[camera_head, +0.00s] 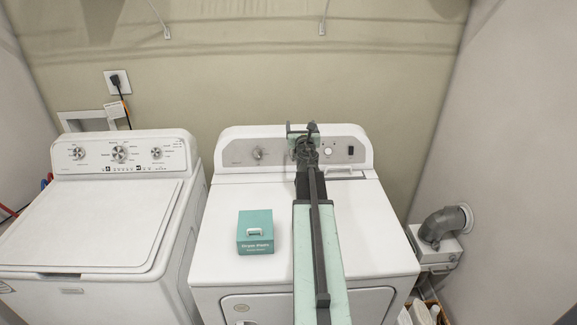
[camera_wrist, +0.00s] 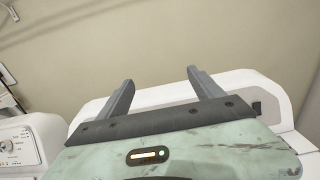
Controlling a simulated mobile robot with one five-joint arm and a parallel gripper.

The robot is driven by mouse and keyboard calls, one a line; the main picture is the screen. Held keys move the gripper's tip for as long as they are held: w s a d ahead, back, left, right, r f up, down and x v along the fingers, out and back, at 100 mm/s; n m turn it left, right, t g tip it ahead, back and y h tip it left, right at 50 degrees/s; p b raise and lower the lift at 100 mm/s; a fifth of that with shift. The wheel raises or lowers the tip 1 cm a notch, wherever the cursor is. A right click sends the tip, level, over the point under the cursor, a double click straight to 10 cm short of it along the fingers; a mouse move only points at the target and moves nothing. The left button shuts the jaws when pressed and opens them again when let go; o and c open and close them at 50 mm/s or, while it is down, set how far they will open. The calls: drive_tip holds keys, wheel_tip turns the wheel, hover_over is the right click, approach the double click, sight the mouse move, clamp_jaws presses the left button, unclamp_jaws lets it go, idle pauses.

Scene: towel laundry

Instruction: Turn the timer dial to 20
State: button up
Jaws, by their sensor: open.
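The dryer (camera_head: 222,214) has a grey control panel with a larger dial (camera_head: 258,154) on its left and a small white knob (camera_head: 327,151) on its right. Which of them is the timer dial, and where it points, is too small to read. My gripper (camera_head: 302,130) is at the panel's middle, right of the larger dial and beside the small knob. In the wrist view my gripper (camera_wrist: 160,76) is open, its two grey fingers wide apart with nothing between them. The dryer's white panel top (camera_wrist: 262,78) shows behind it; the dials are hidden there.
A washer (camera_head: 85,215) with several dials stands to the left. A grey vent pipe (camera_head: 445,222) is at the right wall. The dryer top's left rear is clear.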

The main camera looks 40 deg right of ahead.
drive_tip(key=f+b, duration=0.5)
drive_tip(key=f, duration=0.1)
drive_tip(key=f+b, duration=0.5)
drive_tip(key=f, duration=0.1)
drive_tip(key=w+f+b, duration=0.1)
drive_tip(key=f+b, duration=0.4)
drive_tip(key=f, duration=0.1)
drive_tip(key=shift+a, duration=0.1)
drive_tip(key=shift+r, duration=0.2)
drive_tip(key=shift+w, duration=0.1)
drive_tip(key=x, duration=0.7)
drive_tip(key=shift+w+d, duration=0.2)
drive_tip(key=shift+w, duration=0.05)
drive_tip(key=shift+s, duration=0.1)
drive_tip(key=c, duration=1.4)
drive_tip(key=shift+o, duration=0.2)
